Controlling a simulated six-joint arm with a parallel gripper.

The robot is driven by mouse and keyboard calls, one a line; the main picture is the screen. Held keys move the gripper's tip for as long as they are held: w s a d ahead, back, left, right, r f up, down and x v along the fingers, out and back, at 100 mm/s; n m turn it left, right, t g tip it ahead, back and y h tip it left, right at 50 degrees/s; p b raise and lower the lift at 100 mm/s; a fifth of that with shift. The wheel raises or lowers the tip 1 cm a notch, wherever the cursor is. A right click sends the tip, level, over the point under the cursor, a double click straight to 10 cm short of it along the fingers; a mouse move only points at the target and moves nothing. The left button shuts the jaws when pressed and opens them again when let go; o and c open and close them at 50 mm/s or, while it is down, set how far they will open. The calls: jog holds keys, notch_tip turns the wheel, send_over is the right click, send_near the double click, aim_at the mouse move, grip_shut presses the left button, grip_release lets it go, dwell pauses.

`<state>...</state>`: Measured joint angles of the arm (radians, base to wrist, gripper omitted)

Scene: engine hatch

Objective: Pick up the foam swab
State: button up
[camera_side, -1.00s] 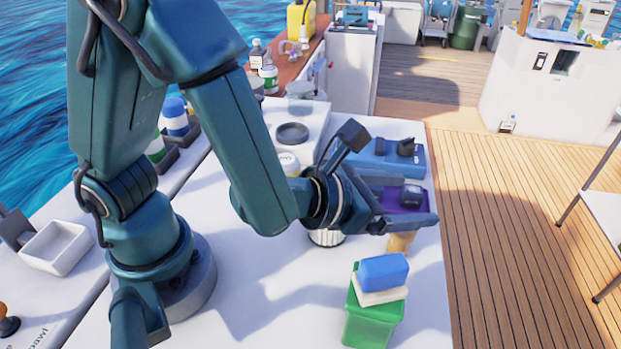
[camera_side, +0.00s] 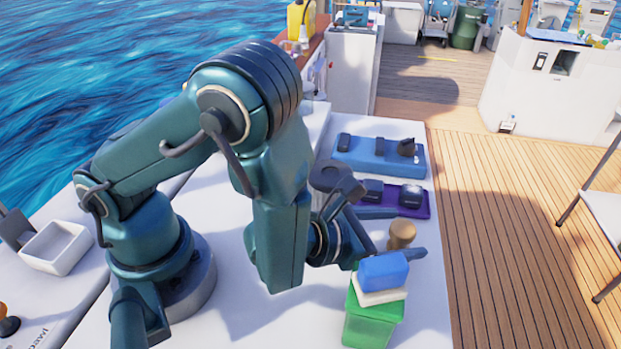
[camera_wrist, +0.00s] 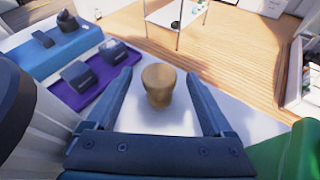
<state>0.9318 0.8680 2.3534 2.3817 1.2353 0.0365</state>
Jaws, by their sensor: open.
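The foam swab appears to be the tan, mushroom-shaped piece with a wide round top (camera_side: 401,233). It stands upright on the white worktop, and in the wrist view the swab (camera_wrist: 158,84) sits between my two jaws. My gripper (camera_side: 410,234) is open and low, with one finger on each side of the swab. In the wrist view my gripper (camera_wrist: 158,75) shows space between each finger and the swab, so no contact is visible. The lower part of the swab is partly hidden in the side view.
A green box (camera_side: 368,322) with a white and a blue block (camera_side: 383,272) on top stands close to my near finger. A purple tray (camera_side: 416,211) and a blue tray (camera_side: 372,160) with dark parts lie behind. The worktop's right edge is close by.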

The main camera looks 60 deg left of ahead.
jog(key=shift+x, duration=2.35)
jog(key=shift+r, duration=0.1)
grip_shut()
